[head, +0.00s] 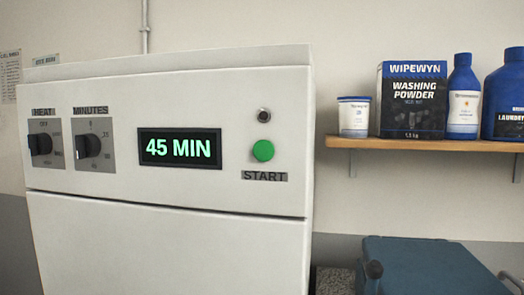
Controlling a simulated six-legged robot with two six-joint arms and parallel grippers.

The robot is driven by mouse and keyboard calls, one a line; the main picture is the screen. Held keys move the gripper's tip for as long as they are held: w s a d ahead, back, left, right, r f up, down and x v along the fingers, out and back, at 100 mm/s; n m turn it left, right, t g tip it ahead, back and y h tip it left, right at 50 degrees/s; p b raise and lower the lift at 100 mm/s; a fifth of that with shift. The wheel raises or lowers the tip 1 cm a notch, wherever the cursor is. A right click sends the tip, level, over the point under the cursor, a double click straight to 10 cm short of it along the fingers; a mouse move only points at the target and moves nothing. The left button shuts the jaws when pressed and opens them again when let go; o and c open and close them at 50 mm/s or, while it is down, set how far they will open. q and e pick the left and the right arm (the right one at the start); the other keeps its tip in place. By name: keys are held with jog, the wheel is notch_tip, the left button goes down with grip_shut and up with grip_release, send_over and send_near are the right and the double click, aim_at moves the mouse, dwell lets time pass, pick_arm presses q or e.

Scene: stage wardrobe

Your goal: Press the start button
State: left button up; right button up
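The green round start button (263,151) is on the right side of the white machine's front panel (220,100), above the label START (265,177). A small dark round lamp or knob (264,115) is just above the button. The display (180,148) reads 45 MIN in green. The HEAT dial (41,144) and the MINUTES dial (88,146) are on the left of the panel. Neither of my grippers shows in the head view. Nothing covers the button.
A wooden shelf (430,145) at the right holds a small white tub (354,118), a washing powder box (412,100) and blue bottles (463,98). A blue-teal case or bin (425,265) stands below it. The space in front of the panel looks clear.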

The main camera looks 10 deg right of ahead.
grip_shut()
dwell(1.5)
